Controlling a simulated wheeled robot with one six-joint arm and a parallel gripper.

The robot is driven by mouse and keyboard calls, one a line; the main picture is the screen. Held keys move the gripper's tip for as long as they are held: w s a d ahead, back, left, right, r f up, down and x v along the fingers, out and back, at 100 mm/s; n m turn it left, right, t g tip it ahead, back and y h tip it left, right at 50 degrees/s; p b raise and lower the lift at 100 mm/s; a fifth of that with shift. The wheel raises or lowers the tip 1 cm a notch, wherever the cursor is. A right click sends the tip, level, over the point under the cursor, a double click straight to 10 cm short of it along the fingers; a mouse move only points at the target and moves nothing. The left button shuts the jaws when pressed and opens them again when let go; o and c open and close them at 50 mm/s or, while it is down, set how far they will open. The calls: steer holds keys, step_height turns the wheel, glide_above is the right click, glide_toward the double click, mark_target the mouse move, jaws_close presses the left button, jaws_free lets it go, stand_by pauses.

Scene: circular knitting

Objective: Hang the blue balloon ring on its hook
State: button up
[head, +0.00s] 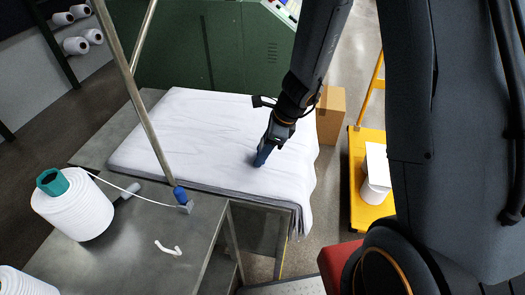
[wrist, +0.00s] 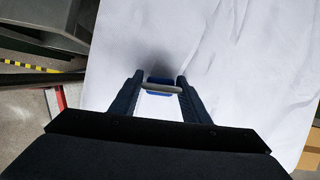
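My gripper (head: 262,157) points down over the white cloth on the table, in the middle of the head view. In the wrist view, a small blue piece with a grey bar, seemingly the blue balloon ring (wrist: 161,87), spans the gap between my two fingertips (wrist: 162,90). The fingers appear to touch both its ends. Its full ring shape does not show. A shadow falls on the cloth beyond the fingertips. I cannot clearly make out the ring's hook. A small white curved piece (head: 168,249) lies on the grey table in front.
The white cloth (head: 190,120) covers the rear table. A white yarn cone (head: 73,207) stands on the grey table, its thread running to a blue-topped grey block (head: 184,205) near a slanted pole (head: 140,100). A carton (head: 330,115) and yellow cart (head: 369,205) stand right.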

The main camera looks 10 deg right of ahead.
steer(key=shift+o, duration=1.3)
